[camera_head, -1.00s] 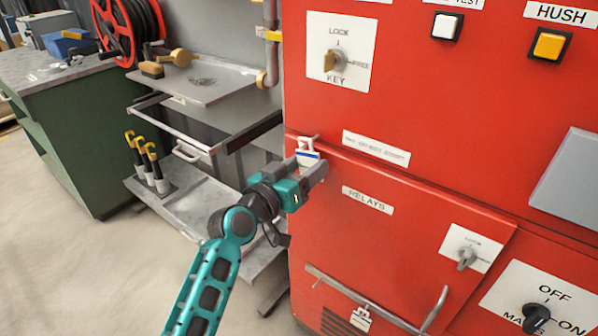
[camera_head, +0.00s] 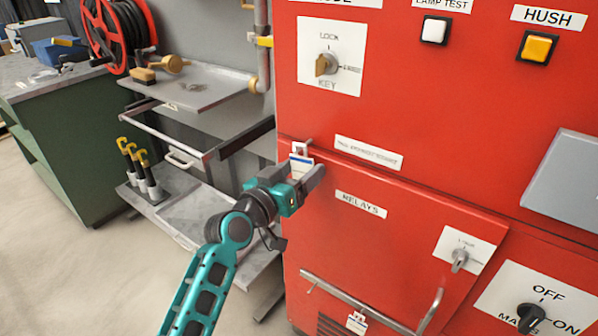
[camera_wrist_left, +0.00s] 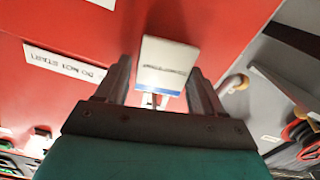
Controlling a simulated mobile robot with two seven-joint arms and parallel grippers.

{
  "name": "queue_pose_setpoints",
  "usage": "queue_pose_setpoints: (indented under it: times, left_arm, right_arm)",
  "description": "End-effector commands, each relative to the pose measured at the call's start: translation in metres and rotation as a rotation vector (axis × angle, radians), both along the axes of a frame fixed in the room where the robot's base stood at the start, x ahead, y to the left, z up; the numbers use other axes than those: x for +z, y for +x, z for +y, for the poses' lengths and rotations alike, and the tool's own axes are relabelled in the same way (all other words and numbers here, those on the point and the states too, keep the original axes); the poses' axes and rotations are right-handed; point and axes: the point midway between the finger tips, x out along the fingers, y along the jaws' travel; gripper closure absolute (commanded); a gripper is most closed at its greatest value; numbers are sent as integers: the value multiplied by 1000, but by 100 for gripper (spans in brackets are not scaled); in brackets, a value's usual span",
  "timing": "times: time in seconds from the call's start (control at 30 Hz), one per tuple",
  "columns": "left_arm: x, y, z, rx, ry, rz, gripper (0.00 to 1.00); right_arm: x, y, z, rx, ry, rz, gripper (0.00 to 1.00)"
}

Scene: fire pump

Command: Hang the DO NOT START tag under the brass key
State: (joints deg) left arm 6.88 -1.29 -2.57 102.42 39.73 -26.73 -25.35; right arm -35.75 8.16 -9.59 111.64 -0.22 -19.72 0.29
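The brass key (camera_head: 326,64) sits in the KEY switch plate on the red cabinet's upper left. A white tag with a blue band (camera_head: 300,164) is at the cabinet's left edge, below the key and left of a small text label. My left gripper (camera_head: 308,172) is at this tag. In the left wrist view, the tag (camera_wrist_left: 165,65) shows between and beyond the spread fingers (camera_wrist_left: 160,85), with a gap beside the left finger. I cannot see a grip on it. The tag's writing is too blurred to read. My right gripper is in neither view.
A label reading DO NOT START (camera_wrist_left: 65,66) is beside the tag. The RELAYS door (camera_head: 370,240) has a long handle (camera_head: 350,297), with another white tag (camera_head: 357,322) near it. Metal shelves (camera_head: 190,90) and a red hose reel (camera_head: 115,30) stand left of the cabinet.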

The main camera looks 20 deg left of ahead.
Motion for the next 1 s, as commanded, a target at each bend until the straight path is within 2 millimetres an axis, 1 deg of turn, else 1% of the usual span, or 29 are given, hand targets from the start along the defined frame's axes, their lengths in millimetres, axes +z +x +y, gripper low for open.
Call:
queue_pose_setpoints:
  times: [0.03, 0.2, 0.43, 0.57, 0.67, 1.0]
  left_arm:
    - [0, 0, 0, 0, 0, 0, 27]
    - [0, 0, 0, 0, 0, 0, 12]
    - [0, -1, 0, 0, 0, 1, 12]
    - [0, -8, 3, 1, 0, 1, 12]
    - [0, -22, 8, 0, 4, 1, 12]
    - [1, -89, 31, -1, 3, 3, 12]
  right_arm:
    - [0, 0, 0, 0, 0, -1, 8]
    - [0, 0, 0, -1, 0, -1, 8]
    - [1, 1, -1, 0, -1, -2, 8]
    - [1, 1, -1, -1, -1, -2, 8]
    - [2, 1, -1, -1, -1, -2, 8]
    - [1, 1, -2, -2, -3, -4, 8]
